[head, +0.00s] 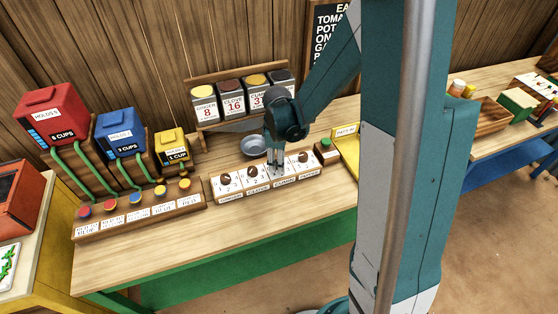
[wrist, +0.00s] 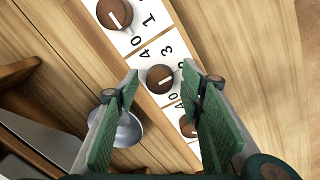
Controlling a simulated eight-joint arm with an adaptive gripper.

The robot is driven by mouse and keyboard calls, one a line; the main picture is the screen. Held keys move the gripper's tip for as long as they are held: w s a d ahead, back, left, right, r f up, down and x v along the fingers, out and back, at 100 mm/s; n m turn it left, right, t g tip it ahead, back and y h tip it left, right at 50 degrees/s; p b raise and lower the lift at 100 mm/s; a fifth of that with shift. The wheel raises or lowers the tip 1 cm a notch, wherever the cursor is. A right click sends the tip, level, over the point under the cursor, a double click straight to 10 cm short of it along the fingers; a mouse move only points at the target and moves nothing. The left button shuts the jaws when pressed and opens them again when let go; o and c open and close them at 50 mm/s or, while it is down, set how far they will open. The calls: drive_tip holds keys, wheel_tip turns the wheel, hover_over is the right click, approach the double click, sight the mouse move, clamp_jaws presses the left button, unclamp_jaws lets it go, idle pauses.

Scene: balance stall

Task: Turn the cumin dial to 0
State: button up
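The dial board (head: 245,197) lies on the counter with a row of brown knobs on white number cards. The cumin dial is third from the left in the head view, where my gripper (head: 275,168) hides most of it. In the wrist view I take the middle knob (wrist: 160,78) to be cumin. It carries a short pale pointer mark; the exact number it points at is hard to tell. My gripper (wrist: 163,82) is open, its green fingers on either side of that knob with gaps showing. Whether the fingertips are above or level with it is unclear.
The clove knob (wrist: 188,126) is partly hidden by a finger, and another knob (wrist: 115,14) is at the top. A metal bowl (head: 253,145) stands behind the board. Spice tins (head: 234,98) stand on a rack behind. A dispenser panel (head: 140,213) is at left. The counter front is clear.

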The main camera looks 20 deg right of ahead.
drive_tip(key=c, duration=0.9)
drive_tip(key=shift+m, duration=0.4)
drive_tip(key=m+b, duration=0.2)
drive_tip(key=shift+f+m, duration=0.1)
drive_tip(key=shift+m, duration=0.2)
drive_tip(key=m+b, duration=0.1)
drive_tip(key=m, duration=0.2)
drive_tip(key=shift+a+m+h, duration=0.15)
drive_tip(key=shift+m+h, duration=0.15)
drive_tip(key=m+b, duration=0.1)
drive_tip(key=m, duration=0.4)
drive_tip(key=shift+g+b, duration=0.4)
drive_tip(key=m+b, duration=0.1)
drive_tip(key=m, duration=0.4)
drive_tip(key=shift+w+a+m, duration=0.1)
drive_tip(key=shift+m, duration=0.3)
